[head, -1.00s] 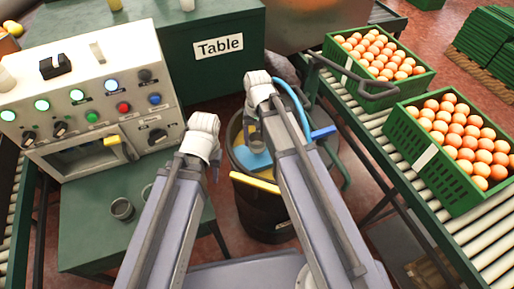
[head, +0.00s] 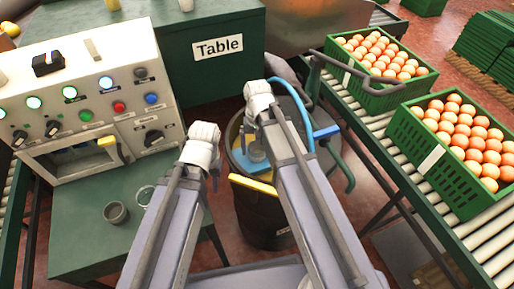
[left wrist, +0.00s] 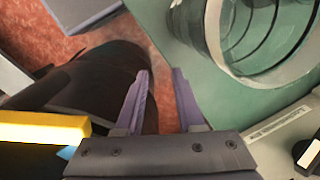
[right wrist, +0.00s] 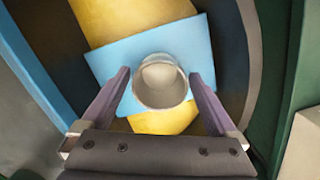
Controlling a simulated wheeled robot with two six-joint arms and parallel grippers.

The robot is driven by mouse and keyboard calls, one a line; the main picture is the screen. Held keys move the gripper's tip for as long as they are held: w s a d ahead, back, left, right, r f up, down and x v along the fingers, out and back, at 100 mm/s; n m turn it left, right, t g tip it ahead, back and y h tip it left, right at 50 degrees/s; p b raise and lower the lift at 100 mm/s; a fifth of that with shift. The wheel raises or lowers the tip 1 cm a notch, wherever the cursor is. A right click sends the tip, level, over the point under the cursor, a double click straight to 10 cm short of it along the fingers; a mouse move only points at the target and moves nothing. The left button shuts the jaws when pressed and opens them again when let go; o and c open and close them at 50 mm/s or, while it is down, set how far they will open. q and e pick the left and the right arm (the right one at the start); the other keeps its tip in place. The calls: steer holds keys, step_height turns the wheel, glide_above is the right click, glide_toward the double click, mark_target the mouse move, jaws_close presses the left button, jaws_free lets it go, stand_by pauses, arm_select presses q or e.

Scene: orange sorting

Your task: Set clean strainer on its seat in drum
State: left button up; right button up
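A small pale grey cup-shaped piece, likely the strainer (right wrist: 160,92), stands on a blue square plate (right wrist: 105,68) with yellow beneath it. In the head view the strainer (head: 257,151) is inside the dark drum (head: 262,222), partly hidden by my right arm. My right gripper (right wrist: 160,73) is just above it, fingers apart on either side, with blue showing between each finger and the strainer. My left gripper (left wrist: 162,70) is open and empty, between the drum and the green bench.
A grey cup (head: 116,212) and a clear glass piece (head: 145,195) stand on the green bench before the control panel (head: 90,90). A yellow bar (head: 253,184) lies at the drum's near rim. Crates of oranges (head: 455,145) sit on the roller conveyor to the right.

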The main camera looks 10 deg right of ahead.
steer(key=shift+o, duration=0.2)
steer(key=shift+r, duration=0.1)
step_height(320, 180, up, 12)
steer(key=w+p, duration=0.1)
steer(key=p, duration=1.1)
steer(key=s+a+n, duration=0.2)
steer(key=s+n, duration=0.1)
steer(key=s, duration=0.3)
steer(key=s+a+n+t+h, duration=0.1)
steer(key=s+a+n, duration=0.2)
steer(key=s, duration=0.3)
